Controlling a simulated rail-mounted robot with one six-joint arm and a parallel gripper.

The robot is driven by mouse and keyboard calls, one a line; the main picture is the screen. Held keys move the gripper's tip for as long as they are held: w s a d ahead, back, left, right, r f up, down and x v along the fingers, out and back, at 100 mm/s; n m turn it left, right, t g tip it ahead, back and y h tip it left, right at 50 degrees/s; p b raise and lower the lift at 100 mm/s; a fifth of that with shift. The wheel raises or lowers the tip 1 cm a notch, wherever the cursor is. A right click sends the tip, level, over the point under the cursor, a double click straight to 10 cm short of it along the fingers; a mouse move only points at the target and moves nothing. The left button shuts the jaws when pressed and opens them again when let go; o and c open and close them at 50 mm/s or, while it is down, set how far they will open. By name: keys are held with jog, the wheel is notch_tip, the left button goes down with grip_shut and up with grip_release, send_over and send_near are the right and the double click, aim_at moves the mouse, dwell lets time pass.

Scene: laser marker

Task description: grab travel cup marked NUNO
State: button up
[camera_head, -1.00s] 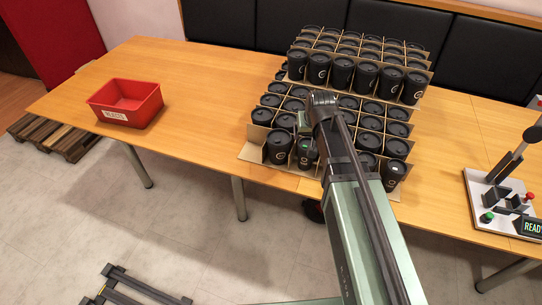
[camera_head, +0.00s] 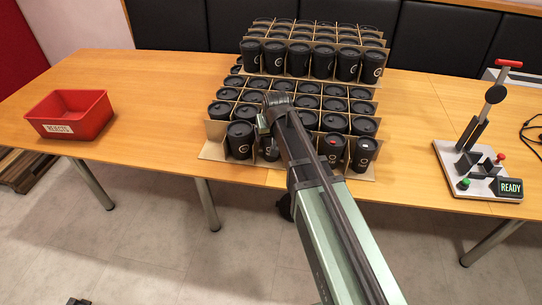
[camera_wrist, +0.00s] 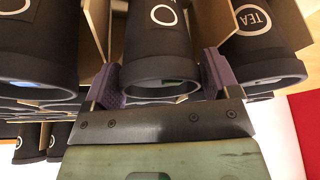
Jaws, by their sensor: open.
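Black travel cups with dark lids stand in cardboard dividers on the table. In the head view, my gripper (camera_head: 266,128) is at the front row, by the second cup from the left (camera_head: 270,150), which my arm partly hides. In the wrist view, my gripper (camera_wrist: 163,84) is open, its purple pads on either side of one black cup (camera_wrist: 150,45). The neighbouring cup on the right (camera_wrist: 262,55) reads TEA in a ring.
A red REJECTS bin (camera_head: 70,128) stands on the left of the wooden table (camera_head: 150,85). The laser marker station (camera_head: 480,180) with a READY display is at the right. Cardboard dividers (camera_head: 215,145) and close neighbouring cups flank the gripper. A second, higher block of cups stands behind.

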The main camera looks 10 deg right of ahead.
jog(key=shift+r, duration=0.15)
jog(key=c, duration=0.3)
jog(key=shift+c, duration=0.2)
jog(key=shift+r, duration=0.1)
notch_tip(320, 180, up, 20)
jog(key=p, duration=2)
